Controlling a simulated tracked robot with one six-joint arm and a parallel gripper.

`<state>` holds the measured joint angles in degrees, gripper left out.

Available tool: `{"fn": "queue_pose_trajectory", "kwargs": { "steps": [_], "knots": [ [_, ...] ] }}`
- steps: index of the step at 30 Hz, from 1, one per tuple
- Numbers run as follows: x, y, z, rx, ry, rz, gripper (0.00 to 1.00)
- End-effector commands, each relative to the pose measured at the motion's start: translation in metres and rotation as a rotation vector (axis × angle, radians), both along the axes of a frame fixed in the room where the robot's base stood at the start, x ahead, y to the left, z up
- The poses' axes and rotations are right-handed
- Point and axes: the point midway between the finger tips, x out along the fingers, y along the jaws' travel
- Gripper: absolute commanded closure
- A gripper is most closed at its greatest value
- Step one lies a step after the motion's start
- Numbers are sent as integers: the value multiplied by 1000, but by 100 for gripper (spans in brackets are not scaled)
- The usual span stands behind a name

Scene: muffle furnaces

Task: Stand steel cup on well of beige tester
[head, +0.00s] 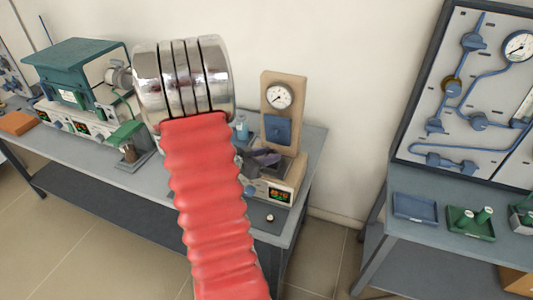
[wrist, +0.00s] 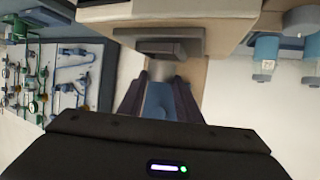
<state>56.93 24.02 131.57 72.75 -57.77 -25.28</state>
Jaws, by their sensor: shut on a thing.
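The beige tester (head: 272,92) stands near the right end of the grey bench, with a round gauge and a blue block on its column and a lit display on its base. My gripper (head: 262,157) is in front of the column, above the base. In the wrist view, my gripper (wrist: 163,76) has its dark fingers around a small blurred grey thing, which I take as the steel cup (wrist: 163,69). The tester's base (wrist: 165,12) is at the top of that view. The cup is not clear in the head view, and I cannot make out the well.
My red arm hides part of the bench. A green-topped furnace (head: 75,65) and a small green-and-black item (head: 130,142) stand to the left. A small light knob (head: 270,217) is at the bench's front edge. A gauge panel (head: 470,90) and a blue tray (head: 414,207) are to the right.

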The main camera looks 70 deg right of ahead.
Motion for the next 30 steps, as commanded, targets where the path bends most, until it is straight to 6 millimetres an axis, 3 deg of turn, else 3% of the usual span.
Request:
{"fn": "queue_pose_trajectory", "kwargs": {
  "steps": [10, 22, 23, 30],
  "knots": [
    [0, 0, -17, 1, 0, 0, 100],
    [0, 0, -20, 0, 0, 1, 100],
    [0, 0, -20, 0, 0, 1, 67],
    [0, 0, -20, 0, 0, 1, 50]
  ]
}}
